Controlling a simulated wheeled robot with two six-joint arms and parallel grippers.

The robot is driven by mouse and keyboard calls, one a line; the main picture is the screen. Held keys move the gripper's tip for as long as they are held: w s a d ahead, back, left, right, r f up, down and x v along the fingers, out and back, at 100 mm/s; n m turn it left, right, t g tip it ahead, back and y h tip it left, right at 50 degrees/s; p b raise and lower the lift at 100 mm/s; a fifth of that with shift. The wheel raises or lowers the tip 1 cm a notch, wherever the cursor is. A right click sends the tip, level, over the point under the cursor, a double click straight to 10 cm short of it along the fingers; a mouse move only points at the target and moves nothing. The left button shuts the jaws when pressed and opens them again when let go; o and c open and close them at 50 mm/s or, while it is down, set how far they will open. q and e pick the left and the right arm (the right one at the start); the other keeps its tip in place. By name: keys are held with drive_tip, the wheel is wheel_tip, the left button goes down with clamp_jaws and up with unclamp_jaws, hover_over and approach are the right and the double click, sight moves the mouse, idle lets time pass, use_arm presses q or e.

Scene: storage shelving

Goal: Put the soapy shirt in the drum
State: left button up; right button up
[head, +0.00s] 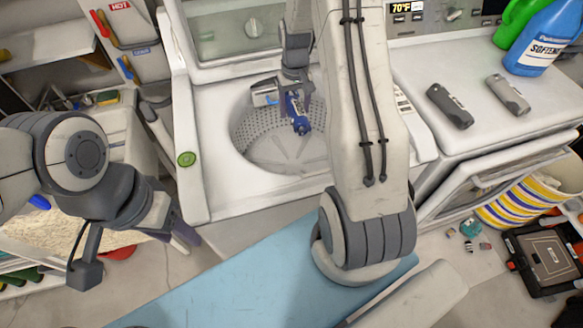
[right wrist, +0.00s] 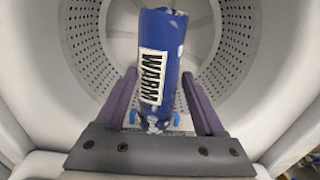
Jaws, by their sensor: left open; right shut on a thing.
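The soapy shirt (head: 297,112) looks like a blue rolled bundle with white foamy patches. In the right wrist view the shirt (right wrist: 165,55) carries a white "WARM" label and stands up between the fingers. My right gripper (head: 299,98) is shut on it. It holds the shirt over the mouth of the open washer drum (head: 247,128), whose perforated wall also shows in the right wrist view (right wrist: 85,45). My right arm hides the drum's right side. My left gripper (head: 182,232) is open and empty, low at the left, outside the washer.
The washer's white rim (head: 195,195) surrounds the drum, with a green button (head: 187,159) at its left. A softener jug (head: 545,42) and two dark handheld things stand or lie on the machine to the right. A striped basket (head: 520,200) and toolbox (head: 548,258) are on the floor.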

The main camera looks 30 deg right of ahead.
wheel_tip(320, 180, down, 22)
drive_tip(key=b, duration=0.5)
drive_tip(key=shift+w+f+b, duration=0.15)
drive_tip(key=shift+f+b, duration=0.1)
drive_tip(key=shift+b, duration=0.1)
drive_tip(key=shift+f+b, duration=0.5)
drive_tip(key=shift+f, duration=0.15)
drive_tip(key=o, duration=1.5)
drive_tip(key=shift+r, duration=0.15)
